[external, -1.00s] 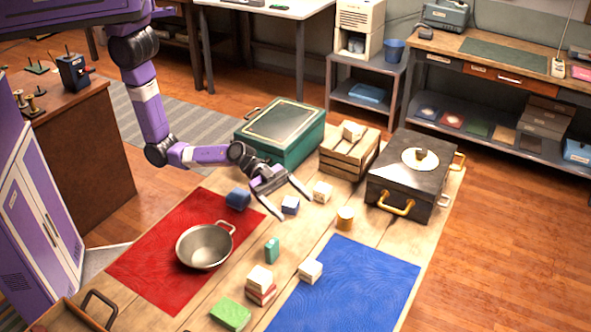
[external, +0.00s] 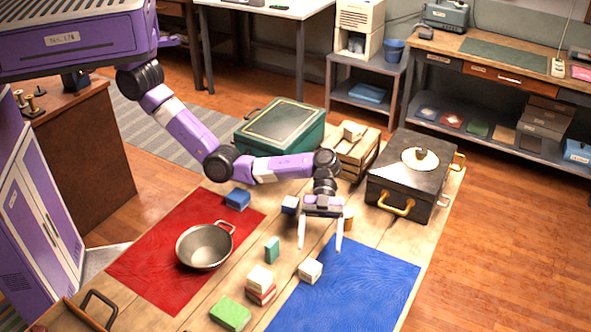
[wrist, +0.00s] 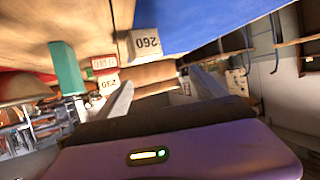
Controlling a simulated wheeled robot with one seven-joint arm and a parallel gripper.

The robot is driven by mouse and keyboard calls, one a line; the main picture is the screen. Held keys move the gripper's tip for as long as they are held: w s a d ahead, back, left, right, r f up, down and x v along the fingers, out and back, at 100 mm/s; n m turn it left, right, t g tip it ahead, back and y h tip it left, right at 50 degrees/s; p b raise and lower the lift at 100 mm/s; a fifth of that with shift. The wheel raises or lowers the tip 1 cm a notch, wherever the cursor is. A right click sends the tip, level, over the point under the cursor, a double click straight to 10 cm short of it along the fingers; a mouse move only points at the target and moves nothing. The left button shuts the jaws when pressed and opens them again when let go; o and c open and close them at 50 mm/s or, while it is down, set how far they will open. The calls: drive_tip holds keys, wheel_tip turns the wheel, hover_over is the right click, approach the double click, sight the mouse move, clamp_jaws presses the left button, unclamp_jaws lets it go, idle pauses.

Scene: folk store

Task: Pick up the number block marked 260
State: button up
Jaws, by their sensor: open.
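In the wrist view the block shows beyond the fingers (wrist: 160,80), near the left one.
A teal block (external: 272,249), a white block (external: 261,278) stacked on red-and-white ones, and a green block (external: 231,314) stand nearby. A metal pot (external: 204,247) sits on the red mat (external: 150,262). A black case (external: 405,180) and wooden crate (external: 352,160) stand behind.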

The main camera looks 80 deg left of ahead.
sight(310, 269)
drive_tip(key=shift+s+a+f+m+g+y, duration=0.15)
drive_tip(key=shift+a+f+g, duration=0.1)
drive_tip(key=shift+a+f, duration=0.25)
drive_tip(key=shift+s+a+f+m+g+y, duration=0.15)
drive_tip(key=shift+a+f+g, duration=0.1)
drive_tip(key=shift+a+f, duration=0.2)
drive_tip(key=shift+s+f, duration=0.15)
drive_tip(key=x, duration=0.3)
drive_tip(key=f+x, duration=0.1)
drive_tip(key=x, duration=0.3)
drive_tip(key=c, duration=1.5)
